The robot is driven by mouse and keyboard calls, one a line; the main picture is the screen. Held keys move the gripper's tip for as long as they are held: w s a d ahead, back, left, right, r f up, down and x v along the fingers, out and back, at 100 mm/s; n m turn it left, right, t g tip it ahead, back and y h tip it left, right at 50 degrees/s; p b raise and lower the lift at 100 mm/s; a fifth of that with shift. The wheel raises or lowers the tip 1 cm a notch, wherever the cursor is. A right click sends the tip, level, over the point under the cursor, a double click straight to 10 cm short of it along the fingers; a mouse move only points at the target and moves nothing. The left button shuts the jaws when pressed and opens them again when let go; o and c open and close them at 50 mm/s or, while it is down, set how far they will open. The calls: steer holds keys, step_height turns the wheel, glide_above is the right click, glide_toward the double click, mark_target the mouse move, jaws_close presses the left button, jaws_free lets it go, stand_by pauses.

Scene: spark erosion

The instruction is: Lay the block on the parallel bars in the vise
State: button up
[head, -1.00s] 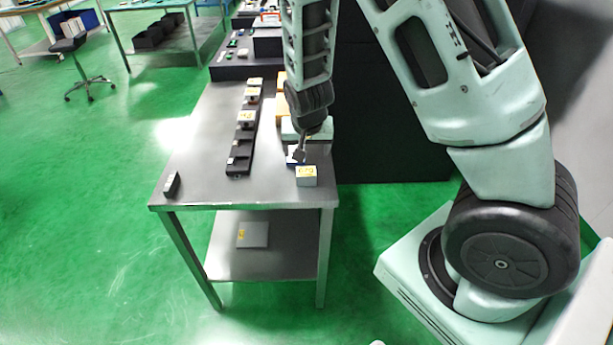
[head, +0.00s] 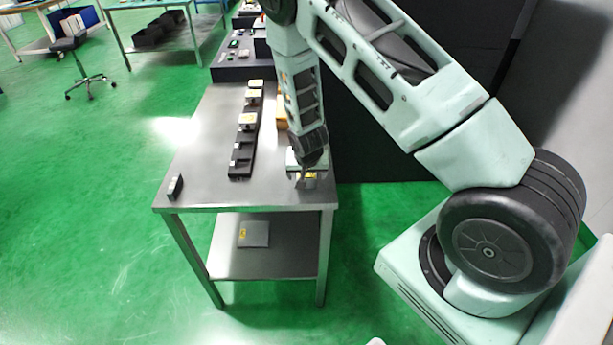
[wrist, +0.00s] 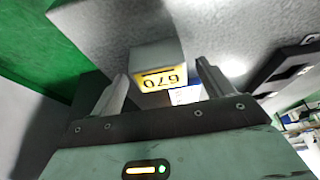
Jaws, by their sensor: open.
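A light grey block with a yellow number label (wrist: 158,68) lies between my open fingers in the wrist view, with a gap visible at each side. In the head view the block (head: 312,184) sits near the front right corner of the steel table (head: 205,160), partly hidden by my gripper. My gripper (head: 308,173) is open and points down over it. I cannot make out the vise or the parallel bars with certainty.
A black rail (head: 240,165) with several small pieces on it runs along the table, left of my gripper. A small dark block (head: 175,186) stands near the front left corner. A grey plate (head: 254,234) lies on the lower shelf.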

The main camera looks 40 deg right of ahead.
steer(key=shift+x, duration=0.75)
steer(key=c, duration=1.4)
steer(key=shift+o, duration=0.2)
